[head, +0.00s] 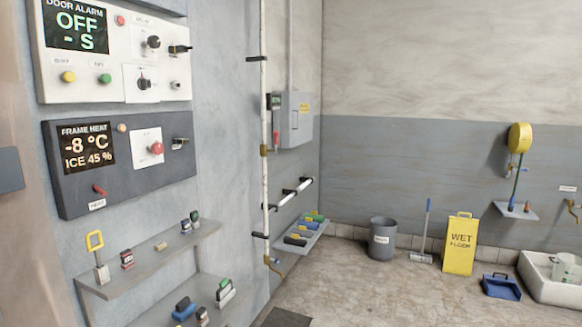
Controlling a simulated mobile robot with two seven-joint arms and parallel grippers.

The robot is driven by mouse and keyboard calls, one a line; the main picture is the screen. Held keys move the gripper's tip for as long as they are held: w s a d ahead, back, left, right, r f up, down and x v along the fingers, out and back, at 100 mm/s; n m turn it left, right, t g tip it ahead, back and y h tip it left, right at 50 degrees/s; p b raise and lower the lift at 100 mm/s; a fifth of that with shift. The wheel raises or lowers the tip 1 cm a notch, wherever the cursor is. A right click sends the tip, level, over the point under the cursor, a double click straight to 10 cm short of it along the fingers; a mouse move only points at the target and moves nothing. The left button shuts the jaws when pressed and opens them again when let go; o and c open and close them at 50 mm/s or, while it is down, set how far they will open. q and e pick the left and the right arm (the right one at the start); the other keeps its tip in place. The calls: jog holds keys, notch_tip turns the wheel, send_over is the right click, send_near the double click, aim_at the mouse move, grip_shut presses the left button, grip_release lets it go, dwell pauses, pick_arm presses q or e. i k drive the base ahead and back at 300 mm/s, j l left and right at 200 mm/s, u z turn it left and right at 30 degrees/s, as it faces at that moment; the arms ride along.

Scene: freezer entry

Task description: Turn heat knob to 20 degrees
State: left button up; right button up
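The dark FRAME HEAT panel (150,185) is on the left wall. Its display (88,148) reads -8 °C and ICE 45 %. A red knob (156,148) sits on a white plate (138,160) right of the display; its pointer setting is too small to read. A small red lever or switch (100,190) is at the panel's lower left, above a white label (97,204) that is hard to read. A black key-like part (180,142) is at the upper right. Neither of my grippers is in view.
Above is the white DOOR ALARM panel (115,85), showing OFF, with black knobs and coloured buttons. Below, grey shelves (140,272) hold small items and stick out from the wall. A white vertical pipe (264,190) stands to the right. A yellow wet floor sign (460,245) stands farther back.

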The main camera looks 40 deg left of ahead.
aim_at(158, 148)
jog(key=i+u, duration=0.25)
jog(key=i, duration=0.4)
jog(key=i+l+u, duration=0.25)
jog(key=i, duration=0.45)
jog(key=i+u, duration=0.3)
jog(key=i, duration=0.3)
jog(key=i+l+u, duration=0.15)
jog(key=i+u, duration=0.2)
jog(key=i, duration=0.3)
jog(key=i+u, duration=0.25)
jog(key=u, duration=0.2)
jog(key=i+u, duration=0.2)
jog(key=u, duration=0.25)
jog(key=i+u, duration=0.25)
jog(key=u, duration=0.2)
jog(key=i+l+u, duration=0.2)
jog(key=i+u, duration=0.25)
jog(key=k, duration=0.1)
